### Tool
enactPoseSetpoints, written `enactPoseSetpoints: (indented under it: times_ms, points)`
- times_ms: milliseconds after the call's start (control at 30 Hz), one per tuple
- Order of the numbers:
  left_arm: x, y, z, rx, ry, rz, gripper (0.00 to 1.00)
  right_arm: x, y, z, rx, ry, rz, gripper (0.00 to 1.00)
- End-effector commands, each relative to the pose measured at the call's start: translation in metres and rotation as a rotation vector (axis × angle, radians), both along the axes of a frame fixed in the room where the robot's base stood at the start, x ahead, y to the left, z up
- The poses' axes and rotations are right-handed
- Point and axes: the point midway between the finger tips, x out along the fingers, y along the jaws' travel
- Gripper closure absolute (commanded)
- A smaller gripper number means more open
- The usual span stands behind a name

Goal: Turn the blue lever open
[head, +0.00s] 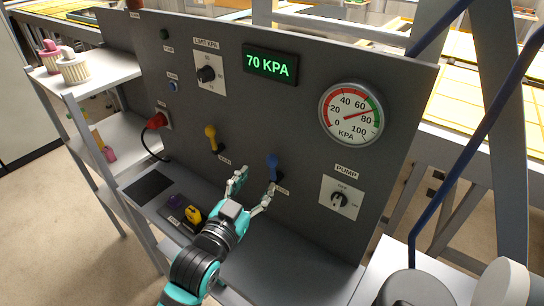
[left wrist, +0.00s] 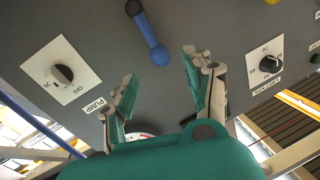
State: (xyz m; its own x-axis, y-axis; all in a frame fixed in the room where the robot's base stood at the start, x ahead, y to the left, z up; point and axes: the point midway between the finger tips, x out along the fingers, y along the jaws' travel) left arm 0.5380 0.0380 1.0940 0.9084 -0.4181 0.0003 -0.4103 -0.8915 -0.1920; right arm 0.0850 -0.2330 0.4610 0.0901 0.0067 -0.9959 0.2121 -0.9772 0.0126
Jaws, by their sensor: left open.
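The blue lever (head: 272,167) is on the dark grey panel, right of the yellow lever, and points up with a slight lean in the head view. In the left wrist view the blue lever (left wrist: 148,34) shows whole, with one end near the gap between my fingers. My left gripper (head: 253,189) is open and empty, its fingers spread just below and left of the lever. In the left wrist view the gripper (left wrist: 160,72) shows no finger clearly touching the lever. My right gripper is not in view.
The yellow lever (head: 211,137) is left of my gripper. The pump knob (head: 339,199) and pressure gauge (head: 351,113) are to the right. A green display (head: 270,65) reads 70 KPA. A shelf (head: 100,72) stands left.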

Motion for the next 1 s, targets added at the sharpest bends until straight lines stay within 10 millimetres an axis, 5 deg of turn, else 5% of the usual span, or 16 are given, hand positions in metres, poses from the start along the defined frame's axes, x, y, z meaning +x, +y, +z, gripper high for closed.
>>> enactPoseSetpoints:
  times_ms: [433,867,1000]
  points:
    - [0.074,-0.035,0.001,0.0,0.001,-0.001,0.48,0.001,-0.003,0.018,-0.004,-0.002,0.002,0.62]
    - [0.083,-0.039,0.0,-0.001,0.001,-0.001,0.48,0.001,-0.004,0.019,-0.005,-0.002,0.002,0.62]
    - [0.083,-0.039,0.0,0.0,0.001,-0.001,0.65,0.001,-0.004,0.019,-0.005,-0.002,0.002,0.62]
